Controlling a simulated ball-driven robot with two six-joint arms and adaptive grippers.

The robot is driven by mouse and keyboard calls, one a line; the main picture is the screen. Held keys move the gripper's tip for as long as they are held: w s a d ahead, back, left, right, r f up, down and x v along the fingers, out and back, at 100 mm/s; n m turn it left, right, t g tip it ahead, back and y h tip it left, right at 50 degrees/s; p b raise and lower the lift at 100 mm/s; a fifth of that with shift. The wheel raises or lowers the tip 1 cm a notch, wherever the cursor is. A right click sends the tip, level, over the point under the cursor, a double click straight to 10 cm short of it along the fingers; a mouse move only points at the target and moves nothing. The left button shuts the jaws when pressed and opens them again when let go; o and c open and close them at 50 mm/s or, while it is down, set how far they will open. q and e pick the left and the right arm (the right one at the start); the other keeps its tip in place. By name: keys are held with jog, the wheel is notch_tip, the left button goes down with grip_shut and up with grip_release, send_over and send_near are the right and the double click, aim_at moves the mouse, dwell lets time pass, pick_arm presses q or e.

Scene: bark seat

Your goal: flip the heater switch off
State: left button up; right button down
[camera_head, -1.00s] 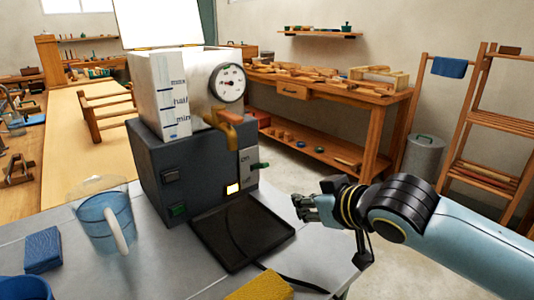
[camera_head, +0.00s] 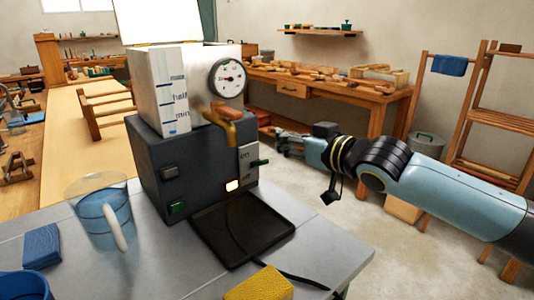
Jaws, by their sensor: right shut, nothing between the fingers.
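The heater is a dark box (camera_head: 185,170) on the grey table, with a white tank on top. Its right face has a light plate (camera_head: 246,162) marked "on" at the top and a lower mark too small to read surely. My left gripper is out of view.
A brass tap (camera_head: 228,125) juts out above the lever. A black tray (camera_head: 243,229) lies below it. A clear jug (camera_head: 104,215), blue sponge (camera_head: 42,246) and yellow sponge (camera_head: 258,284) are on the table (camera_head: 165,262). A round gauge (camera_head: 227,78) is on the tank.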

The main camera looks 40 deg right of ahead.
aim_at(255, 143)
jog(key=w, duration=0.2)
jog(key=w+f+b, duration=0.1)
jog(key=w, duration=0.2)
jog(key=w+b, duration=0.1)
jog(key=w, duration=0.1)
jog(key=shift+w+a+f, duration=0.15)
jog(key=shift+w+a, duration=0.05)
jog(key=shift+a, duration=0.15)
jog(key=f, duration=0.2)
jog(key=shift+s+f, duration=0.3)
jog(key=shift+s, duration=0.05)
jog(key=shift+s+f, duration=0.2)
jog(key=shift+f, duration=0.3)
